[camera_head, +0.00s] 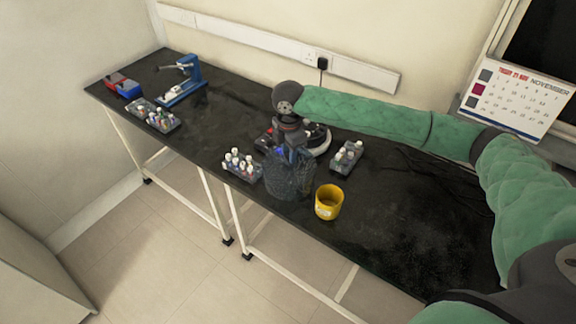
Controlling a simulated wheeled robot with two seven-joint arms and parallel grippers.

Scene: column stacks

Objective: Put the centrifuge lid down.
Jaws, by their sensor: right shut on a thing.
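My right gripper (291,150) points down over the black bench and is shut on the centrifuge lid (288,180), a dark, see-through, round piece. The lid is near the bench's front edge, between a tube rack and a yellow cup. I cannot tell whether it touches the bench. The centrifuge (321,143), pale and rounded with a dark top, stands just behind my right gripper and is partly hidden by it. My left gripper is not in view.
Tube racks stand left of the lid (242,167), to its right (346,157) and far left (152,116). The yellow cup (329,202) is close on the right. A blue press (183,80) and red-and-blue box (123,86) stand far left. The bench's (400,225) right part is clear.

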